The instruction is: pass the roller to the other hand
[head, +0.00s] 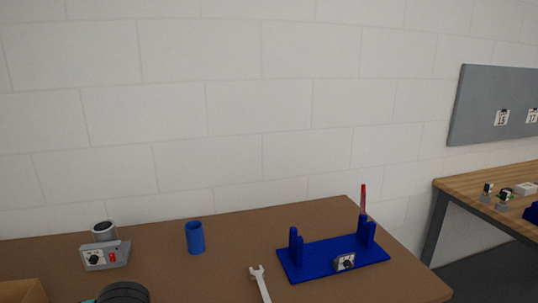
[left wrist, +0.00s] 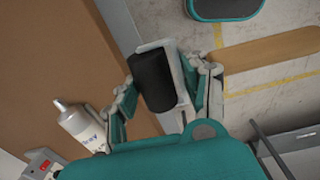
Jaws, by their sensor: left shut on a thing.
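In the left wrist view, the roller is a thick black cylinder (left wrist: 153,80) with a pale grey-white part along its right side. My left gripper (left wrist: 168,82) is shut on it, with a jointed finger on each side. The roller is held above or beside the brown table's edge; its exact height is unclear. My right gripper is not seen in either view.
On the brown table (head: 215,270) are a blue fixture (head: 315,262), a wrench (head: 261,283), a blue cup (head: 195,238), a grey device with a dial (head: 105,256) and a cardboard box (head: 22,291). A white bottle (left wrist: 82,127) stands near the gripper. A second table is at right.

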